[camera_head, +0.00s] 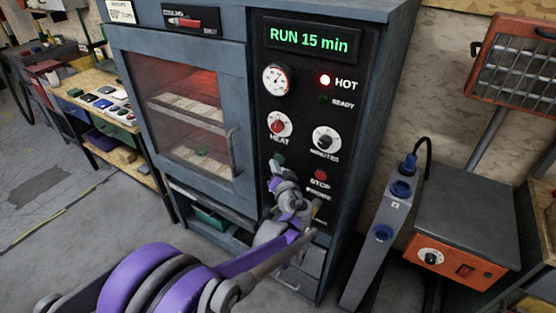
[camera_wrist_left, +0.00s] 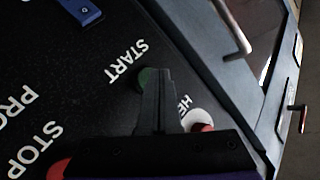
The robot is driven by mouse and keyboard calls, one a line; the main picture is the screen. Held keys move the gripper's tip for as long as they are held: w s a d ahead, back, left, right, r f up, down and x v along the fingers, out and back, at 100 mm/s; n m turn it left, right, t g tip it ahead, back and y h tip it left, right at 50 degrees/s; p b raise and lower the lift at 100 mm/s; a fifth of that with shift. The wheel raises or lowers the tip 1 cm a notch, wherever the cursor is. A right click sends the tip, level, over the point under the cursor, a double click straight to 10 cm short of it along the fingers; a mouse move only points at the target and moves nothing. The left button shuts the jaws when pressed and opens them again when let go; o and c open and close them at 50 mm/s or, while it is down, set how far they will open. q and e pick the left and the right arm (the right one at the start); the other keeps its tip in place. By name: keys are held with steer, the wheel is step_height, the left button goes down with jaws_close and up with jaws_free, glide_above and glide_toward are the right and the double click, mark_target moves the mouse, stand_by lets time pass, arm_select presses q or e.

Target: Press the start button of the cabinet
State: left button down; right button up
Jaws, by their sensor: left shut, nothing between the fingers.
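The grey cabinet (camera_head: 222,35) stands upright in the head view, with a black control panel (camera_head: 300,105). Its display (camera_head: 309,39) reads "RUN 15 min" in green. The green start button (camera_head: 279,159) is low on the panel, partly hidden by my gripper. In the left wrist view the green button (camera_wrist_left: 147,77) sits beside the word START. My left gripper (camera_head: 278,173) is shut and empty, with its tips at the button; in the wrist view the tips (camera_wrist_left: 156,75) overlap it. I cannot tell whether they touch it. My right gripper is not in view.
The red STOP button (camera_head: 320,175) is right of the gripper. The HEAT knob (camera_head: 280,124) and MINUTES knob (camera_head: 326,139) are above; the HOT light (camera_head: 325,80) glows. The cabinet door (camera_head: 236,150) is closed. An orange-fronted device (camera_head: 458,262) stands at right.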

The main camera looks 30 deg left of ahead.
arm_select(q)
steer(key=shift+s, duration=0.35)
steer(key=shift+s+a, duration=0.15)
steer(key=shift+s, duration=1.1)
steer(key=shift+s+a, duration=0.1)
steer(key=shift+s, duration=1.15)
steer(key=s+d+n+g+h+p, duration=0.1)
steer(key=s+d+g+h+p, duration=0.2)
steer(key=s, duration=1)
steer(key=s+d+f+m+g+h+p, duration=0.1)
steer(key=s+d+f+g+h+p, duration=0.2)
steer(key=s+d+h, duration=0.4)
steer(key=s+d+g, duration=0.1)
steer(key=s+d, duration=0.3)
steer(key=s, duration=0.2)
steer(key=shift+s+f+m+h, duration=0.3)
steer(key=shift+m+h, duration=0.1)
